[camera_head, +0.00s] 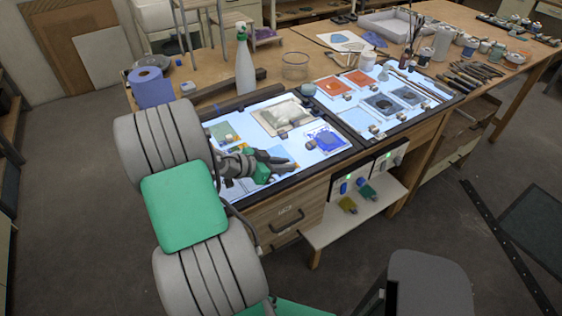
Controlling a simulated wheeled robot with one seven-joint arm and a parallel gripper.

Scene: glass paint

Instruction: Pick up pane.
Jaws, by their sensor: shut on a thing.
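My gripper (287,164) is low over the left lit panel (220,186) of the light table. It is shut on a pane (279,152), which shows as a pale blue and tan patch beside the fingers. The hand hides much of this pane, and I cannot tell whether it touches the lit surface. A pane with a dark blue patch (327,140) lies to the right of the fingers. A green pane (223,132) lies behind the hand. A larger pale grey-green pane (283,115) lies at the back.
On the right lit panel lie orange panes (334,86) and dark grey panes (383,103). A spray bottle (245,65), a blue roll (151,87) and a glass bowl (295,66) stand behind. Tools (478,75) and jars crowd the right. A grey stool (430,285) stands in front.

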